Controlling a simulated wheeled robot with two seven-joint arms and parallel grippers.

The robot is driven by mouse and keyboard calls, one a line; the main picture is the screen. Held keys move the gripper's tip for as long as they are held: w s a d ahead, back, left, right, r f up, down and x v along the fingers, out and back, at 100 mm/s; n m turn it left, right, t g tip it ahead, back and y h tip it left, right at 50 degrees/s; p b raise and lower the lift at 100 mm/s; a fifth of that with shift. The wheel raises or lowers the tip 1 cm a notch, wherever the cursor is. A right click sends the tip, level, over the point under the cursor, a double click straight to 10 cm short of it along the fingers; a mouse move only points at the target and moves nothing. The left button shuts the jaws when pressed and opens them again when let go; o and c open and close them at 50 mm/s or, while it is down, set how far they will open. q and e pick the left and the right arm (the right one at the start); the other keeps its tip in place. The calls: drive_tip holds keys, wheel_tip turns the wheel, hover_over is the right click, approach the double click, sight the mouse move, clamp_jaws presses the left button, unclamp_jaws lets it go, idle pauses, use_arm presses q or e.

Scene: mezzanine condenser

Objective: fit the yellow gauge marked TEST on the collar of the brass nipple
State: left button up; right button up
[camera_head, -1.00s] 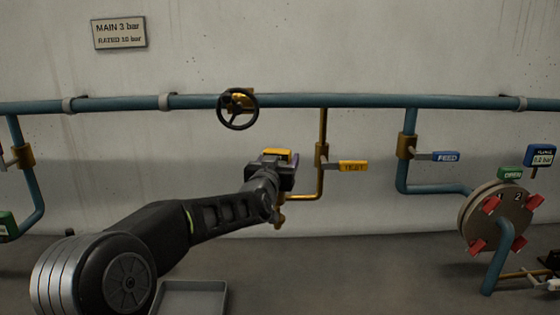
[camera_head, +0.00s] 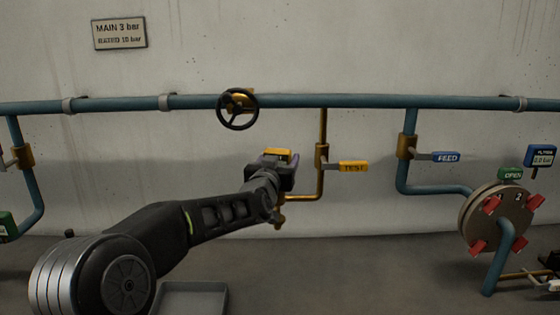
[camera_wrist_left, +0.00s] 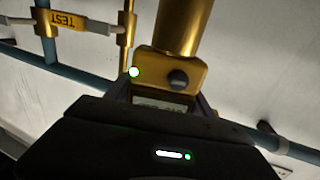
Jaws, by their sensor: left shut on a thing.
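My left gripper (camera_head: 276,167) is shut on the yellow gauge (camera_head: 278,152), whose yellow top shows above the fingers. In the left wrist view the gauge (camera_wrist_left: 190,73) shows a green light and a dark knob, between the fingers of my gripper (camera_wrist_left: 163,101). A brass cylinder (camera_wrist_left: 181,25) meets the gauge there; I cannot tell whether it is the gauge's own socket or the nipple. In the head view the lower end of the brass nipple (camera_head: 279,222) shows just below my gripper; its collar is hidden. Any marking on the gauge is not readable. My right gripper is not in view.
The brass branch pipe (camera_head: 322,185) and the yellow TEST valve handle (camera_head: 353,167) are close to the right of my gripper. A black handwheel (camera_head: 238,109) is above on the blue main pipe (camera_head: 370,101). A grey tray (camera_head: 193,287) is below.

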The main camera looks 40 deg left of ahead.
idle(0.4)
use_arm(q)
drive_tip(key=shift+f+b, duration=0.15)
drive_tip(key=shift+b, duration=0.2)
drive_tip(key=shift+f+b, duration=0.35)
drive_tip(key=shift+f+b, duration=1.7)
drive_tip(key=shift+f, duration=0.05)
drive_tip(key=o, duration=1.6)
drive_tip(key=shift+o, duration=1)
drive_tip(key=shift+f, duration=0.1)
drive_tip(key=b+v, duration=0.1)
drive_tip(key=v, duration=0.7)
